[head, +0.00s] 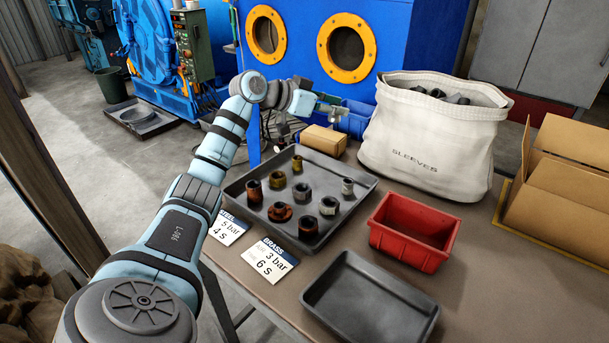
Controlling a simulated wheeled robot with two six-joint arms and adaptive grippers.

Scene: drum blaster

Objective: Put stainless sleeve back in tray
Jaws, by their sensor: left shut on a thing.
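My left gripper (328,112) is at the far side of the table, above and beyond the dark tray. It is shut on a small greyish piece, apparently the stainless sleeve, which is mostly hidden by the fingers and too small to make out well. The dark grey tray (238,191) holds several upright sleeves and fittings: rusty, brassy and dark ones, and a light grey one (347,186) near its right side. My right gripper is not in view.
A small cardboard box (323,140) sits behind the tray. A white bag of sleeves (428,135), a red bin (413,232), an empty dark tray (370,299) and open cardboard boxes (565,190) stand to the right. Cards (268,261) lie in front. A blue blasting cabinet (395,45) stands behind.

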